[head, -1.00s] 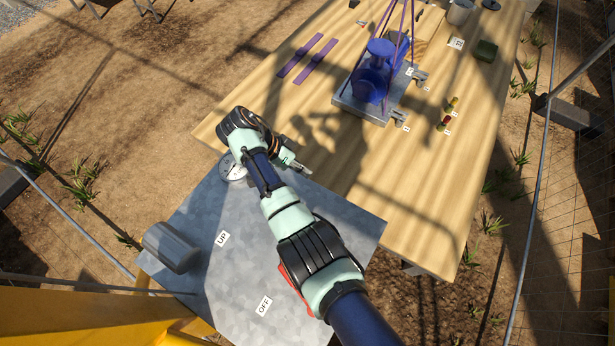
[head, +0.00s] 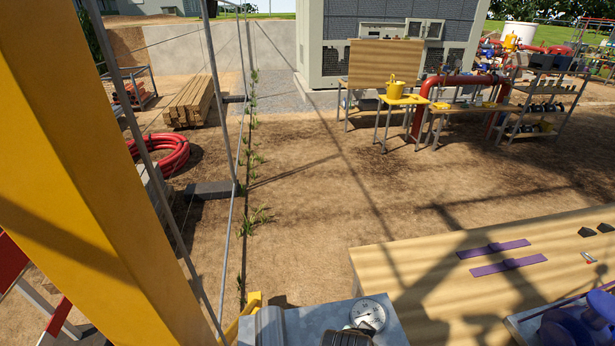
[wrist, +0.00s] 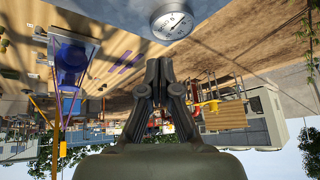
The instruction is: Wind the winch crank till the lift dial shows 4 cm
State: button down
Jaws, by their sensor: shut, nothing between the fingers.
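The white round dial (head: 368,314) stands on the grey metal winch housing (head: 311,324) at the bottom of the head view. It also shows at the top of the wrist view (wrist: 172,22). Its figures and needle are too small to read surely. My gripper (wrist: 158,64) is shut and empty, in front of the dial in the wrist view. In the head view only a dark piece of my arm shows beside the dial. The winch crank cannot be made out.
A wooden table (head: 420,275) with two purple strips (head: 493,249) lies right of the housing. A yellow post (head: 90,170) fills the left of the head view. A wire fence stands beyond it.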

jog(key=s+a+r+n+t+y, duration=0.2)
jog(key=s+a+r+n+t, duration=0.1)
jog(key=a+r, duration=0.3)
jog(key=s+a+r+n+t+y+p, duration=0.1)
jog(key=s+a+r+n+t, duration=0.3)
jog(key=a+r, duration=0.3)
notch_tip(320, 180, up, 3)
jog(key=shift+s+a+n+t+y, duration=0.2)
jog(key=shift+s+n+t+y, duration=0.15)
jog(key=shift+s+n, duration=0.5)
jog(key=shift+w, duration=0.15)
